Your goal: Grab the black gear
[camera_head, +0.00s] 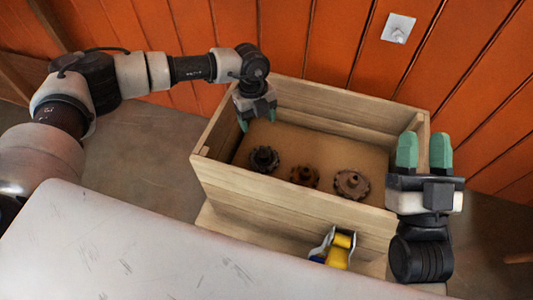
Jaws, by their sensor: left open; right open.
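The black gear (264,159) lies on the floor of a wooden crate (300,202), at the left of a row of three gears. A brown gear (305,176) is in the middle and a greyish-brown gear (351,184) is at the right. My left gripper (257,120) points down into the crate's back left part, above and behind the black gear and apart from it. It is open and empty. My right gripper (425,151) is at the crate's right end with its green fingers pointing up, open and empty.
A yellow, blue and metal object (338,249) sits on a wooden ledge in front of the crate. A worn white surface (150,250) fills the lower left. An orange plank wall (330,50) with a white switch plate (398,28) stands behind. The crate walls surround the gears.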

